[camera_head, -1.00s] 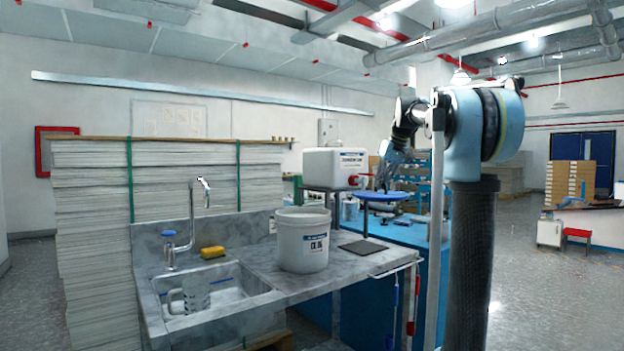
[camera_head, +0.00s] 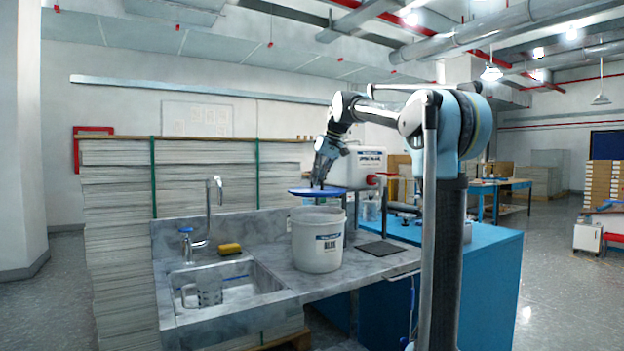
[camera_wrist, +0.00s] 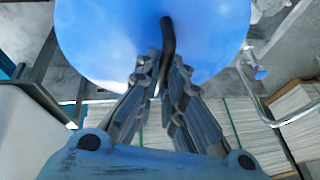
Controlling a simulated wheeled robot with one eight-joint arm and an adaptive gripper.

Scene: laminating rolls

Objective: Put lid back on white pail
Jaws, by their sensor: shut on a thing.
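The white pail (camera_head: 317,246) stands upright on the grey marbled counter, right of the sink, with a label on its side. Its top rim shows, and it looks open. My gripper (camera_head: 318,183) is shut on the blue lid (camera_head: 303,192) and holds it roughly level above the pail, with a gap below it. In the wrist view the lid (camera_wrist: 105,40) fills the upper part, and my gripper (camera_wrist: 164,70) grips its dark handle (camera_wrist: 167,42). The pail is not clearly visible there.
A sink with a tap (camera_head: 213,205), a clear jug (camera_head: 209,288) and a yellow sponge (camera_head: 229,249) are left of the pail. A white container with a red tap (camera_head: 362,166) stands close behind. A dark flat mat (camera_head: 380,248) lies right of the pail.

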